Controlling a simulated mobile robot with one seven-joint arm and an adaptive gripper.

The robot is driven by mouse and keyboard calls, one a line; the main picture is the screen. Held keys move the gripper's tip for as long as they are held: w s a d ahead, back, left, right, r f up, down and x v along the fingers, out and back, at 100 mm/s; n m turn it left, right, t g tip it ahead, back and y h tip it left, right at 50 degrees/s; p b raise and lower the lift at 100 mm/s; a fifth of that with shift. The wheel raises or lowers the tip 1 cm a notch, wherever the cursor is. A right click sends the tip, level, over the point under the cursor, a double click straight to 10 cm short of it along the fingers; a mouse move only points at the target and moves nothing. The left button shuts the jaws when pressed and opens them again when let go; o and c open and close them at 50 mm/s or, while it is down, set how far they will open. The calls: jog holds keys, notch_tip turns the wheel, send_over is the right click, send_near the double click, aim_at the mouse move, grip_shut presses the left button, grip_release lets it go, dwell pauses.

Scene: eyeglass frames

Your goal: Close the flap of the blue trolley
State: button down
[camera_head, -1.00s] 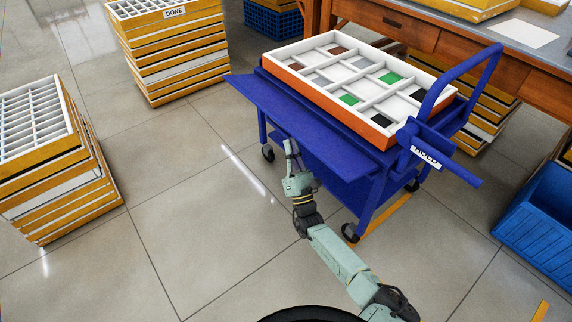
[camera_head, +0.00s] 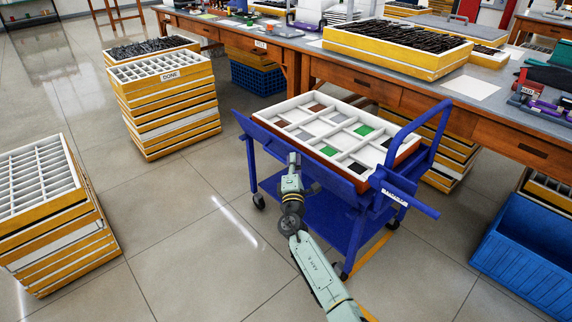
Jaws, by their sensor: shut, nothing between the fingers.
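The blue trolley (camera_head: 330,212) stands in the middle, bearing a white-lined compartment tray (camera_head: 398,158). Its flap (camera_head: 262,133) is the long blue panel along the near-left side. The flap is swung up close to the tray's side and hides most of that side. I cannot tell whether it is fully upright. My gripper (camera_head: 293,160) is shut and empty, at the middle of the flap on its outer side. It overlaps the flap in the picture and seems to touch it. My gripper and arm hide part of the flap and the trolley behind.
Stacks of yellow trays stand at left (camera_head: 50,225) and behind left (camera_head: 170,110). A wooden workbench (camera_head: 420,100) runs behind the trolley. A blue crate (camera_head: 525,250) is at right. The trolley's push handle (camera_head: 425,125) rises at its right end. The floor at front left is clear.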

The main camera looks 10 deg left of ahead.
aim_at(302, 153)
jog(key=w+d+r+m+g+p, duration=0.2)
jog(key=w+p, duration=0.1)
jog(key=shift+d+r+m+h, duration=0.25)
jog(key=shift+r+m+h, duration=0.05)
jog(key=shift+h, duration=0.1)
jog(key=shift+w+d+p, duration=0.55)
jog(key=shift+w+p, duration=0.1)
jog(key=shift+a+f, duration=0.1)
jog(key=shift+a, duration=0.05)
